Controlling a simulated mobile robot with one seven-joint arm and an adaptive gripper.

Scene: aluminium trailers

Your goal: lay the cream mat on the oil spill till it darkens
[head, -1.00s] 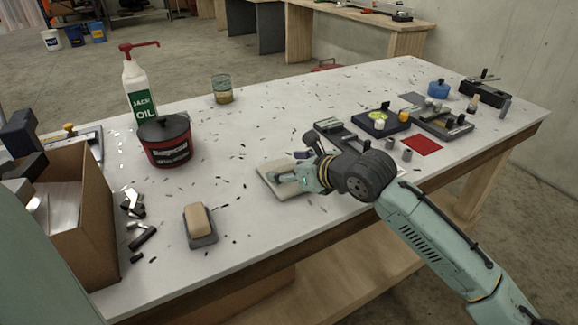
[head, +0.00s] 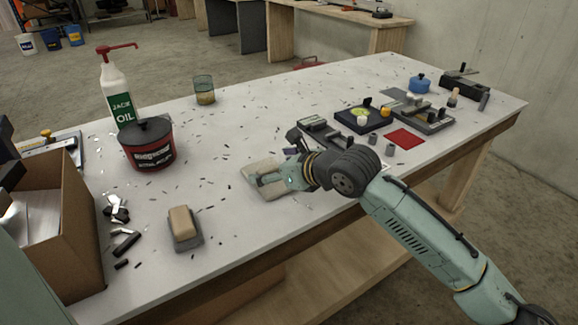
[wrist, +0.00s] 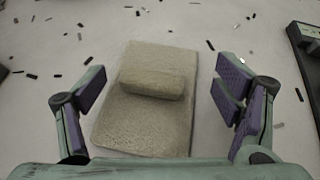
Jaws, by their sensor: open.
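The mat (head: 257,170) lies flat on the white table near its front edge. In the wrist view the mat (wrist: 140,128) is a dull beige-brown slab with a raised block-like grip (wrist: 153,70) across it. My gripper (head: 265,180) is low over the mat. In the wrist view my gripper (wrist: 160,86) is open, with one purple-padded finger on each side of the grip and a gap on both sides. No oil spill shows on the bare table around the mat; what lies under the mat is hidden.
A red tub (head: 148,146), an oil pump bottle (head: 117,92) and a sponge-like block on a grey holder (head: 186,235) stand to the left. Trays and small parts (head: 362,117) crowd the right. Dark shavings litter the table. A cardboard box (head: 62,225) is at far left.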

